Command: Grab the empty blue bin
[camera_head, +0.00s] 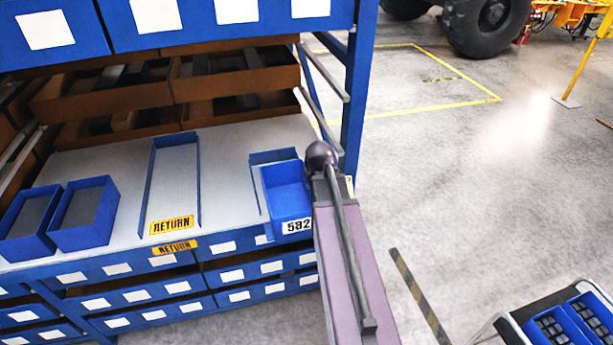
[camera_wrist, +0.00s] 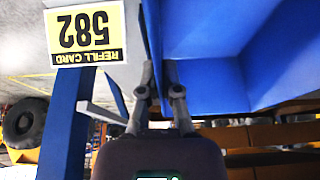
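The empty blue bin (camera_head: 287,190) stands at the right end of the grey shelf deck, with a white 582 label on its front. Its inside is bare. The wrist view is upside down and shows the bin (camera_wrist: 215,60) on the right. In the head view my gripper is hidden behind my arm at the bin's right side. In the wrist view my gripper (camera_wrist: 161,80) has its two fingers close together, with the bin's thin side wall between them. They look shut on that wall, though the contact is partly hidden.
A yellow refill card 582 (camera_wrist: 86,32) hangs beside the bin by the blue rack post (camera_head: 358,90). Two other blue bins (camera_head: 84,213) stand at the deck's left. An empty return lane (camera_head: 172,185) lies between. A cart (camera_head: 512,325) holds filled bins at lower right.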

